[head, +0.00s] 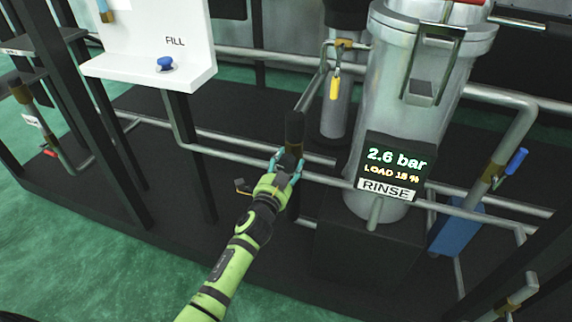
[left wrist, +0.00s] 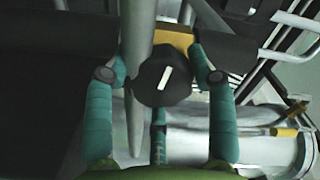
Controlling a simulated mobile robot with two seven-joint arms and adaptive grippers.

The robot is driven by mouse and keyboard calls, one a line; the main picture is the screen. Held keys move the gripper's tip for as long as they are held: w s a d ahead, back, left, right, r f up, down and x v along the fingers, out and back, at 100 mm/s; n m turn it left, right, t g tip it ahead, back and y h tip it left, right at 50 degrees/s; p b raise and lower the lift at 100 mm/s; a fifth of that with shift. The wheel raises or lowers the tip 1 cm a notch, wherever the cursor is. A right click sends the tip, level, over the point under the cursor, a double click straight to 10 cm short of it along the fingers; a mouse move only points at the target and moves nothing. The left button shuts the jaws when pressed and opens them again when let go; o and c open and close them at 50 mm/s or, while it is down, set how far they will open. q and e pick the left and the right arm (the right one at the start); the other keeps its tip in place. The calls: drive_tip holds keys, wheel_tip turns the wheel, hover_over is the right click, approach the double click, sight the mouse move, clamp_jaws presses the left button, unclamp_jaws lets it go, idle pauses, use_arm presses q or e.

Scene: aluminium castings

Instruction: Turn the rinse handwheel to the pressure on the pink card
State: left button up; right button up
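The rinse handwheel shows in the left wrist view as a dark round knob (left wrist: 149,88) with a white pointer mark, tilted slightly right of upright. My left gripper (head: 285,163) is at it in the head view, where the fingers mostly hide the knob. In the left wrist view the teal fingers (left wrist: 163,76) stand on both sides of the knob, apart, with a narrow gap; a third finger is below it. The display (head: 394,163) reads 2.6 bar and a small load percentage, above a RINSE label (head: 388,190). No pink card is seen. My right gripper is not in view.
A large metal vessel (head: 420,60) stands behind the display. Horizontal pipes (head: 235,152) run behind my gripper. A white FILL panel (head: 150,45) with a blue knob (head: 165,63) is at upper left. A yellow-handled valve (head: 335,85) hangs behind; green floor (head: 75,250) lies in front.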

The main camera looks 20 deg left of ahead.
use_arm(q)
drive_tip(key=shift+o, duration=1.3)
drive_tip(key=shift+w+d+r, duration=0.1)
drive_tip(key=shift+d+r, duration=0.2)
drive_tip(key=shift+r, duration=0.1)
drive_tip(key=shift+s+a+f, duration=0.15)
drive_tip(key=shift+s+f, duration=0.05)
drive_tip(key=shift+f, duration=0.1)
drive_tip(key=s, duration=1.1)
drive_tip(key=shift+s+a, duration=0.15)
drive_tip(key=shift+s, duration=0.2)
drive_tip(key=shift+r, duration=0.1)
